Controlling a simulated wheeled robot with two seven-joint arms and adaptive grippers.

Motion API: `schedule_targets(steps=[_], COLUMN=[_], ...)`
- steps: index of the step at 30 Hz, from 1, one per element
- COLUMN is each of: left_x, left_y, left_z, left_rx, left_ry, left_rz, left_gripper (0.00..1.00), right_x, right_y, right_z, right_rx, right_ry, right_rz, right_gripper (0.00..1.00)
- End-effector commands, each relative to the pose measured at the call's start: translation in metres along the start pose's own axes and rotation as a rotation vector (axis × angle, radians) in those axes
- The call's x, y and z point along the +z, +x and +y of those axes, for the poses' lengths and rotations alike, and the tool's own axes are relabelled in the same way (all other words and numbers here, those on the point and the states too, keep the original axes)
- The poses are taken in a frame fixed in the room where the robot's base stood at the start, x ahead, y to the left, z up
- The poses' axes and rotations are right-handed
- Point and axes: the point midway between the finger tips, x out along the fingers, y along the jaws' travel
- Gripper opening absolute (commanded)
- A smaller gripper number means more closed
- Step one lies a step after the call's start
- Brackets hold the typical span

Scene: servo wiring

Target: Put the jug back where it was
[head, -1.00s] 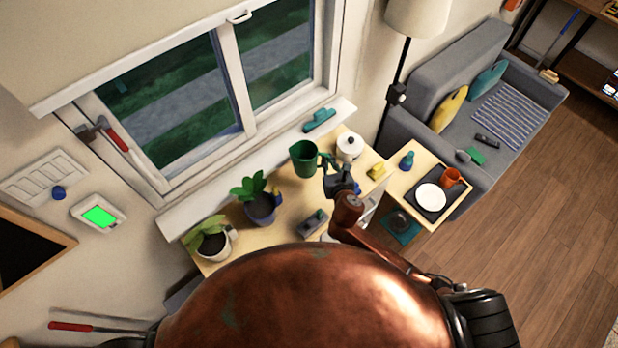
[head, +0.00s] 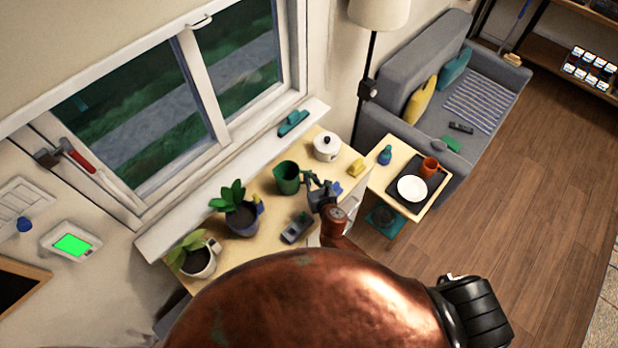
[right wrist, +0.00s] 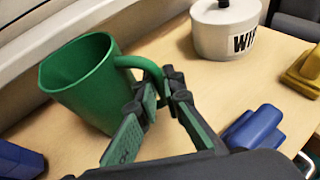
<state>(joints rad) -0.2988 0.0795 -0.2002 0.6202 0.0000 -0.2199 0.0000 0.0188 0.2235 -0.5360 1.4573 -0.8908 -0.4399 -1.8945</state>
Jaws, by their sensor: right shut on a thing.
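The green jug (head: 287,178) is upright at the back of the wooden worktop, between a plant in a blue pot and a white lidded canister. It also shows in the right wrist view (right wrist: 85,88), its handle toward me. My right gripper (head: 312,183) is shut on the jug's handle; in the right wrist view its fingertips (right wrist: 160,90) close around the handle's lower part. The jug's base is at or just above the worktop; I cannot tell if it touches. My left gripper is not in view.
The white canister (head: 326,147) and a yellow thing (head: 357,168) stand right of the jug. The blue-potted plant (head: 240,215) is left. A grey device (head: 297,228) lies in front. A blue object (right wrist: 255,128) lies near the gripper. The window sill (head: 215,190) runs behind.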

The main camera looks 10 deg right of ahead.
Motion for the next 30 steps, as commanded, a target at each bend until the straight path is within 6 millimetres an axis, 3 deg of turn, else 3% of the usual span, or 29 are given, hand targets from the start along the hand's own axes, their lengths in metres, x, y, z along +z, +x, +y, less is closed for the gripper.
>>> schedule_targets(steps=[10,11,18,30], left_x=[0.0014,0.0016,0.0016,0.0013], left_y=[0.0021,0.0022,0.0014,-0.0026], left_z=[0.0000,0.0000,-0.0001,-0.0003], left_rx=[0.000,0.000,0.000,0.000], left_ry=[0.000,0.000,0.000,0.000], left_rz=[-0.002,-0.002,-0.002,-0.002], left_gripper=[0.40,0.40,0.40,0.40], right_x=[-0.0001,-0.0017,-0.0007,0.0030], right_y=[0.0015,0.0014,0.0010,-0.0051], right_z=[0.0005,0.0001,0.0002,-0.0001], right_rx=[0.002,0.001,0.001,0.000], right_ry=[0.001,0.000,0.000,-0.001], right_rz=[-0.004,-0.002,-0.002,-0.002], right_gripper=[0.00,0.09,0.25,0.25])
